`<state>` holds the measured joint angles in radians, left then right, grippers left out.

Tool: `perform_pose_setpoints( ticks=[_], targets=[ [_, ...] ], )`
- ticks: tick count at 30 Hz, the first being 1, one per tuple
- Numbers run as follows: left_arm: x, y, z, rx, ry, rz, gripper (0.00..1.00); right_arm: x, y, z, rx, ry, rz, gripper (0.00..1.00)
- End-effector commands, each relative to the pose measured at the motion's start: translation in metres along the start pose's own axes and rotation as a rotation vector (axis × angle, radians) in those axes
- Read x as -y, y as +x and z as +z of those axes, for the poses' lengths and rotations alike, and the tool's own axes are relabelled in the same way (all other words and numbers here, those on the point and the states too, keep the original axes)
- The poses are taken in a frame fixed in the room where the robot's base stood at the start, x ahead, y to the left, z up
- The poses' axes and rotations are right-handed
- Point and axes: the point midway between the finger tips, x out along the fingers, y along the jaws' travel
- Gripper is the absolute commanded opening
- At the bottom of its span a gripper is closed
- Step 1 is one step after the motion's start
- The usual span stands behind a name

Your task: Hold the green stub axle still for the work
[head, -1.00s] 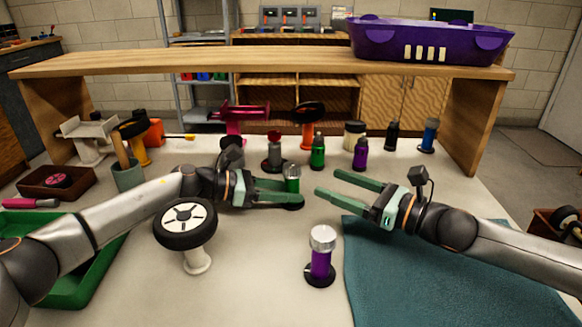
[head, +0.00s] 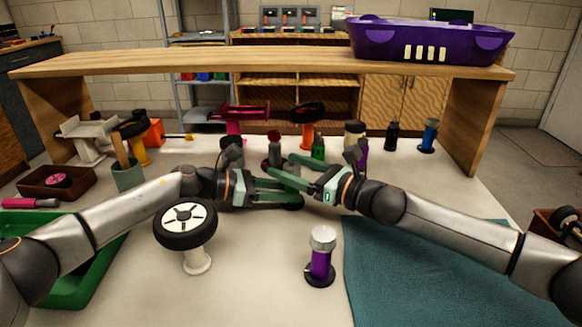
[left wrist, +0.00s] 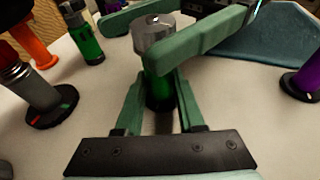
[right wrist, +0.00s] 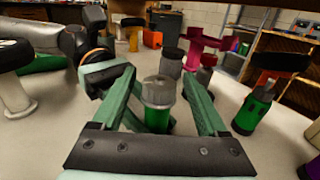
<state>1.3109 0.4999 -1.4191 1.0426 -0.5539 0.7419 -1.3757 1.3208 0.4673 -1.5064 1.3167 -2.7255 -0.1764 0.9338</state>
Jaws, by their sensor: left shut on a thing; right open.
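The green stub axle with a silver cap stands upright in the left wrist view (left wrist: 158,75) and the right wrist view (right wrist: 160,97). In the head view it is mostly hidden behind my right gripper's fingers. My left gripper (head: 290,195) is shut on its green lower part, low near the table. My right gripper (head: 280,167) is open, its fingers on either side of the silver cap, above my left fingers. I cannot tell whether the right fingers touch it.
A wheel on a white stand (head: 197,262) and a purple axle (head: 320,262) stand in front. A green bottle (head: 318,148), a red-topped grey part (head: 274,150) and other pieces stand close behind. A teal mat (head: 420,275) lies front right; a green tray (head: 75,275) lies left.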

Motion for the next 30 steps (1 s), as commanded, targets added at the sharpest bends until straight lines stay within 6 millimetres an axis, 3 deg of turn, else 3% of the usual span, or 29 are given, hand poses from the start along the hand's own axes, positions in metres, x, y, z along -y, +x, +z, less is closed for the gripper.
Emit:
perform_pose_setpoints(
  ticks=[3, 23, 30],
  targets=[
    [-0.0001, 0.0, -0.0002, 0.0, 0.0, 0.0, 0.0, -0.0001, -0.0001, 0.0001, 0.0, 0.0, 0.0, 0.74],
    [-0.0001, 0.0, -0.0001, 0.0, 0.0, 0.0, 0.0, -0.0001, -0.0004, -0.0002, 0.0, 0.001, 0.0, 0.0],
    [-0.0001, 0.0, -0.0002, 0.0, 0.0, 0.0, 0.0, -0.0011, 0.0004, -0.0005, 0.005, 0.004, -0.011, 0.0]
  ],
)
